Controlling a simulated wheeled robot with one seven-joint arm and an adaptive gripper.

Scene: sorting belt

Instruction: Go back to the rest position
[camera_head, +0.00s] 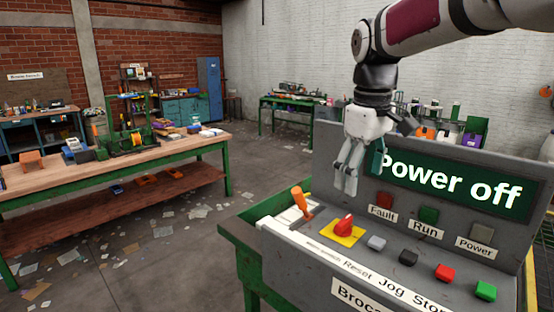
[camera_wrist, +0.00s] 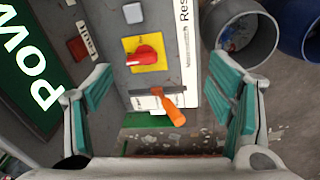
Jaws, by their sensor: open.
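My gripper (camera_head: 347,168) hangs from my arm above the left part of the grey control panel (camera_head: 335,250). It is open and empty. In the wrist view its teal-padded fingers (camera_wrist: 165,112) are spread wide, with the panel between and below them. The red rotary switch (camera_head: 344,226) on its yellow plate shows below the gripper, and also in the wrist view (camera_wrist: 146,54). The orange lever handle (camera_head: 301,200) stands left of the switch and also shows in the wrist view (camera_wrist: 171,107). The gripper appears apart from both.
The green display (camera_head: 450,187) reads "Power off". A row of buttons, ending in a green one (camera_head: 485,290), runs right of the switch. A wooden workbench (camera_head: 110,164) stands at the left. Open bins (camera_wrist: 240,30) show in the wrist view. Papers litter the floor.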

